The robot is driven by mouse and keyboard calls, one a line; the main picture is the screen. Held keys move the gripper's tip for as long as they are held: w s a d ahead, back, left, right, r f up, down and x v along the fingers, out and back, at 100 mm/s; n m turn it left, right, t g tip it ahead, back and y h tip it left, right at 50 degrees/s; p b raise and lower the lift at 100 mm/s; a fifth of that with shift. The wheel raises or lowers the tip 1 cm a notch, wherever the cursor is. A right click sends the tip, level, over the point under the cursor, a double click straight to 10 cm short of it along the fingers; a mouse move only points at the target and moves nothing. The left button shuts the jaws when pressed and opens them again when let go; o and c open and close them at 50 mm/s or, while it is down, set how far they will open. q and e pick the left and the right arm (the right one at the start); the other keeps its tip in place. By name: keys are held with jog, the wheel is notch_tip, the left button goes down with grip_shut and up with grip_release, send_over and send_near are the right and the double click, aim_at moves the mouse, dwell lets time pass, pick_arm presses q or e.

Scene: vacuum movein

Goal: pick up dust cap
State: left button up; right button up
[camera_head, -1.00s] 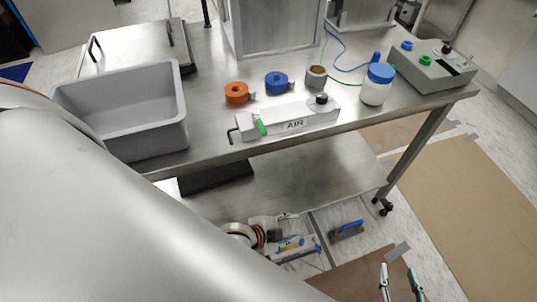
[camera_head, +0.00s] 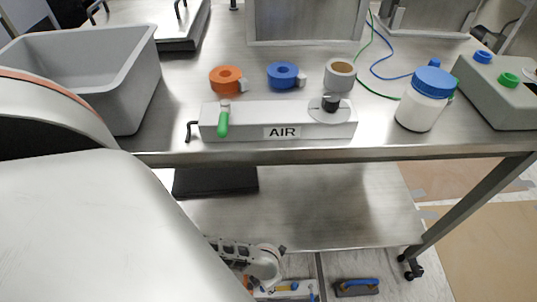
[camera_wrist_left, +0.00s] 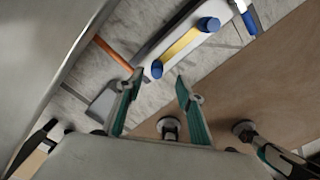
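A black cap-like piece (camera_head: 331,103) sits on a round pale fitting at the right end of the white AIR block (camera_head: 230,118) in the head view. I cannot tell for certain that it is the dust cap. My left gripper (camera_wrist_left: 158,78) is open and empty in the left wrist view, its teal-padded fingers apart above the floor. In the head view the left fingers are not visible; a white arm part shows below the table. My right gripper is not in the current frames.
On the steel table (camera_head: 200,158) stand a grey bin (camera_head: 140,95), orange roll (camera_head: 227,79), blue roll (camera_head: 285,75), grey roll (camera_head: 340,75), blue-lidded jar (camera_head: 420,112) and control box (camera_head: 500,95). A lower shelf (camera_head: 310,200) lies underneath. A blue-handled tool (camera_head: 357,287) lies on the floor.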

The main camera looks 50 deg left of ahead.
pick_arm(q)
jog(key=shift+s+f, duration=0.25)
jog(key=shift+f, duration=0.6)
jog(key=f+b, duration=0.1)
jog(key=s+f+b, duration=0.1)
jog(key=f, duration=0.1)
jog(key=f+b, duration=0.1)
jog(key=shift+s+a+f, duration=0.15)
jog(key=shift+a+f, duration=0.1)
jog(key=shift+f, duration=0.2)
jog(key=shift+w+r, duration=0.2)
jog(key=shift+w, duration=0.3)
jog(key=c, duration=0.7)
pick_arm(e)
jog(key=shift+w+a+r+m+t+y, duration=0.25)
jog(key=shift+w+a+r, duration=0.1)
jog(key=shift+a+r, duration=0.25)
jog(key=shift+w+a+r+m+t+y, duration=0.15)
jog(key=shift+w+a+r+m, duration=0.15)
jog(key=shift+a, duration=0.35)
